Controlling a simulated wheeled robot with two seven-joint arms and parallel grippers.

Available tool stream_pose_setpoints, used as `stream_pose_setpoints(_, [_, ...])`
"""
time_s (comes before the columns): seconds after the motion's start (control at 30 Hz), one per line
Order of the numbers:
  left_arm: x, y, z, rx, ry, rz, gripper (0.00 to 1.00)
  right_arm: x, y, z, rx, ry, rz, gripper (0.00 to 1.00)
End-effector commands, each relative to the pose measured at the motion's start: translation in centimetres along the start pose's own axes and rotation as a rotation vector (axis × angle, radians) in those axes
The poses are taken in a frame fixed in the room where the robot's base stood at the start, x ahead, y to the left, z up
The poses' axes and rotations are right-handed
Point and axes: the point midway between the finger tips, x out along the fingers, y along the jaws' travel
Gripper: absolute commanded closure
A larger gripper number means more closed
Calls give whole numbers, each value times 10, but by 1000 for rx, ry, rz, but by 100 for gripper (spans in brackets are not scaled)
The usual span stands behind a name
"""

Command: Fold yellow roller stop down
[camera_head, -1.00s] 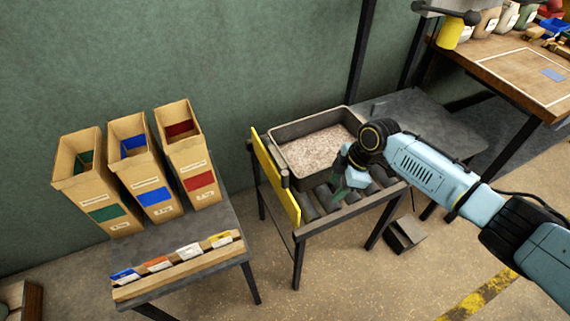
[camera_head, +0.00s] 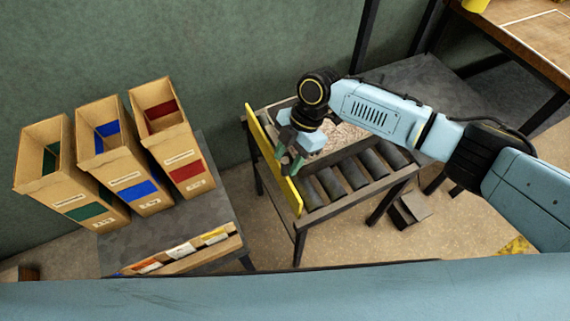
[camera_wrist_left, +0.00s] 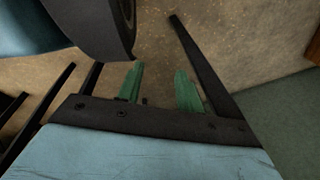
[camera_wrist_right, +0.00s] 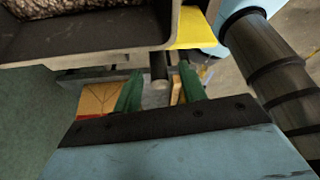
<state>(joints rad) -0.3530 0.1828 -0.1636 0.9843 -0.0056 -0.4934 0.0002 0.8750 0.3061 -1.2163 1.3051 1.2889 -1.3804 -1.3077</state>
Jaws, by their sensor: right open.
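The yellow roller stop (camera_head: 266,149) stands upright along the left end of the roller table (camera_head: 382,186). Its yellow face also shows at the top of the right wrist view (camera_wrist_right: 187,28). My right gripper (camera_head: 288,163) is beside the stop's inner face, over the left end of the rollers, fingers pointing down. In the right wrist view its green fingers (camera_wrist_right: 160,84) are apart, with a dark post between and beyond them. Contact with the stop cannot be told. My left gripper (camera_wrist_left: 160,88) is open and empty above the floor, outside the head view.
A grey bin of grain (camera_head: 343,136) sits on the rollers behind my right gripper, partly hidden by my arm. Three cardboard boxes (camera_head: 123,184) stand on a side table at the left. A small dark box (camera_head: 409,208) lies on the floor. The front rollers are bare.

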Motion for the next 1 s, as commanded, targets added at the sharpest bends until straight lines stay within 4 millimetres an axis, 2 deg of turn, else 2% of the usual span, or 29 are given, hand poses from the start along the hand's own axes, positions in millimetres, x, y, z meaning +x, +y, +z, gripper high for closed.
stream_pose_setpoints(0.03, [0, -1, -5, -2, 4, -1, 64, 9, 0, 0, 0, 1, -1, 59])
stream_pose_setpoints(0.2, [-4, -2, -14, -6, 9, -3, 64, 22, 0, 0, 1, 1, 1, 59])
stream_pose_setpoints(0.53, [-5, -2, -17, -7, 12, -3, 64, 24, 0, 0, 1, 1, 1, 59])
stream_pose_setpoints(0.83, [-5, -2, -17, -7, 13, -3, 64, 24, 0, 0, 1, 1, 1, 98])
stream_pose_setpoints(1.0, [-5, -2, -17, -7, 13, -3, 64, 24, 0, 0, 1, 1, 1, 100])
